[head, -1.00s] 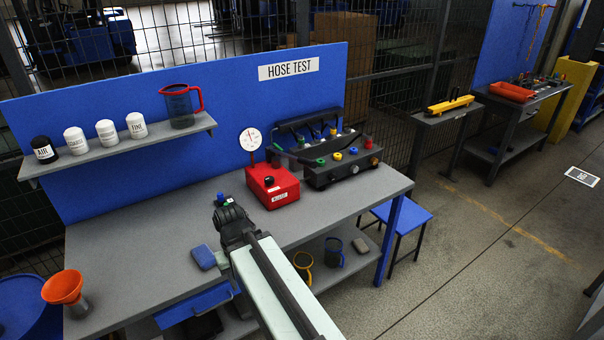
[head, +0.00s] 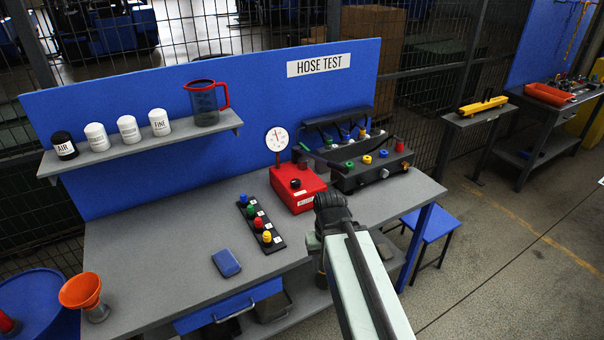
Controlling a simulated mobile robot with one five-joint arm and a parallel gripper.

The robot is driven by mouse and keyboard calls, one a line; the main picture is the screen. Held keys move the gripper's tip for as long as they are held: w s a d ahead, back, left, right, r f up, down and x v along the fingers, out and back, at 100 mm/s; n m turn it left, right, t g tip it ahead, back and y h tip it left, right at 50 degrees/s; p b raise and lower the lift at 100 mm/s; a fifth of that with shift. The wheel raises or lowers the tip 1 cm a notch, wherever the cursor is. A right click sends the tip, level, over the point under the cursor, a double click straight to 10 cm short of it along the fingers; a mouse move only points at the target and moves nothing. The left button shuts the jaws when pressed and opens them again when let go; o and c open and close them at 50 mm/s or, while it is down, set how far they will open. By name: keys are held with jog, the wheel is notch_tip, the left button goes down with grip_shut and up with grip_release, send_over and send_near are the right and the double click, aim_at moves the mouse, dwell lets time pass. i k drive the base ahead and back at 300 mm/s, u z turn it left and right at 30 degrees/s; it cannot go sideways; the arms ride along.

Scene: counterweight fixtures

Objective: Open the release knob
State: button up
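A red box (head: 311,181) stands on the bench and carries a black knob (head: 295,183) and a small white label too small to read for certain; this looks like the release knob. A round white gauge (head: 277,139) rises at its back left. My gripper (head: 325,200) is the dark end of my arm, just in front and to the right of the red box in the picture. I see no contact with the knob.
A black manifold (head: 345,182) with coloured caps and hoses stands right of the box. A black strip (head: 262,238) with several coloured fittings lies to the left. A blue pad (head: 226,263) and an orange funnel (head: 80,290) are further left. The bench middle-left is clear.

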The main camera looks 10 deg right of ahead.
aim_at(296, 182)
jog(key=i, duration=0.85)
jog(key=u, duration=0.05)
